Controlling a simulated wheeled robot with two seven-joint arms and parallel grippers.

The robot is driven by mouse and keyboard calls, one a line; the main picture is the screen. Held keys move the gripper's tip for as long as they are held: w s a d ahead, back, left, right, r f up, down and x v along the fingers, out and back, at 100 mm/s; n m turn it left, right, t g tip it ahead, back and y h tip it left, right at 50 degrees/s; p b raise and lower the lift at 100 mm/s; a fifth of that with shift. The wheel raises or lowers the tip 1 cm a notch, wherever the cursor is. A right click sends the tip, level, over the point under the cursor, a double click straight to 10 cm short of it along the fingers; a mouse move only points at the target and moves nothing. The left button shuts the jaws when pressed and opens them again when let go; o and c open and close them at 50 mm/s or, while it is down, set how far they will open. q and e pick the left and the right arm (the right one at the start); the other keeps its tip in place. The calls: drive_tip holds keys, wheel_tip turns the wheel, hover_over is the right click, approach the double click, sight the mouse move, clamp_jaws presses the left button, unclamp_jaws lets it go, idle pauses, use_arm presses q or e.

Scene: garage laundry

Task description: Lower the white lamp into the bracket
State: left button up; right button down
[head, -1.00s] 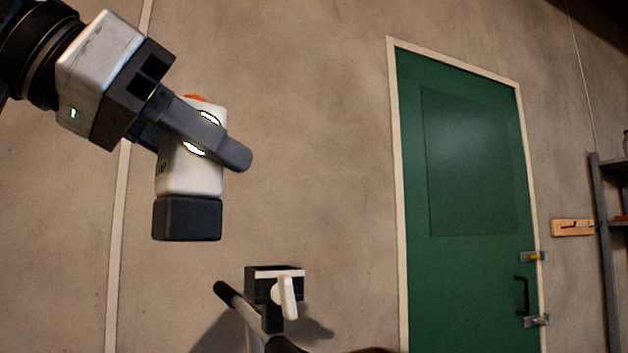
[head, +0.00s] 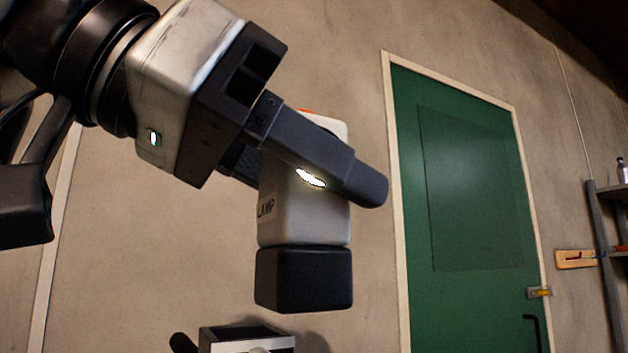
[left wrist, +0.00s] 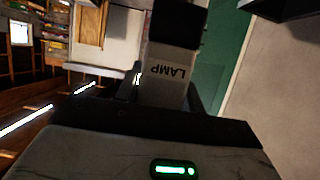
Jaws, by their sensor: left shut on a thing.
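The white lamp (head: 300,225) has a black block-shaped base and a "LAMP" label. It hangs roughly upright, base down, in my left gripper (head: 350,180), which is shut on its upper body. The lamp also shows in the left wrist view (left wrist: 170,75), with its label upside down. The bracket (head: 245,338), dark with a pale front edge, is at the bottom of the head view, mostly cut off by the frame. In the picture the lamp's base is above and to the right of the bracket, apart from it. My right gripper is not in view.
A green door (head: 470,190) in a pale frame is to the right. Beyond it are a small wooden wall piece (head: 576,259) and a grey shelf (head: 612,190) with a bottle. The wall around the lamp is bare.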

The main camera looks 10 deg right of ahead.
use_arm(q)
drive_tip(key=shift+w+a, duration=0.15)
drive_tip(key=shift+w+a+r+p, duration=0.1)
drive_tip(key=shift+w+a+p, duration=0.15)
drive_tip(key=shift+w+p, duration=0.3)
drive_tip(key=w+a+f+b, duration=0.1)
drive_tip(key=w+a+f, duration=0.1)
drive_tip(key=w, duration=0.6)
drive_tip(key=shift+w+a+f, duration=0.2)
drive_tip(key=shift+a, duration=0.1)
drive_tip(key=shift+f, duration=0.15)
drive_tip(key=shift+f, duration=0.1)
